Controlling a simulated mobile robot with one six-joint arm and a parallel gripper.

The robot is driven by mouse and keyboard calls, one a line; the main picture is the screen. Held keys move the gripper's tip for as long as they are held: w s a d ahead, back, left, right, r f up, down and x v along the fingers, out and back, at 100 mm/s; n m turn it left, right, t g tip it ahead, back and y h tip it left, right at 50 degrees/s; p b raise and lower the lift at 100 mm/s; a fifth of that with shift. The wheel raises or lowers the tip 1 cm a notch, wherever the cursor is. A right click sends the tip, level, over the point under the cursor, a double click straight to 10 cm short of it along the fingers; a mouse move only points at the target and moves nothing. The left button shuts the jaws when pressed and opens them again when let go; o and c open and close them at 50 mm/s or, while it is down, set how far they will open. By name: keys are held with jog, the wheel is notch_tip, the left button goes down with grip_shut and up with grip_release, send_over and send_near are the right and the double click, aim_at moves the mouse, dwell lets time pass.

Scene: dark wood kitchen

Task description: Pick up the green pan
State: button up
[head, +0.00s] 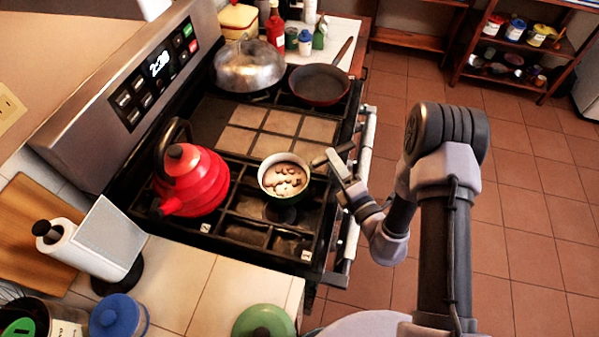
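The green pan (285,176) is a small round pot with a pale rim and a green outer side. It stands upright on the front burner of the stove and holds brown and whitish pieces of food. My gripper (334,166) is just right of the pan, close to its rim, over the stove's front edge. A short bar, possibly the pan's handle, shows beside the fingers. The fingers are small in view, and I cannot tell whether they are open or shut, or touch the pan.
A red kettle (193,181) stands left of the pan. A dark skillet (320,84) and a domed metal lid (248,66) sit on the back part of the stove. A green lid (264,321) lies on the near counter. The tiled floor at the right is open.

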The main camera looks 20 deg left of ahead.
jog(key=x, duration=0.4)
jog(key=f+x, duration=0.1)
jog(key=x, duration=0.1)
jog(key=shift+w+a+b, duration=0.1)
jog(key=shift+a+b, duration=0.25)
jog(key=shift+a, duration=0.15)
grip_shut()
dwell(0.8)
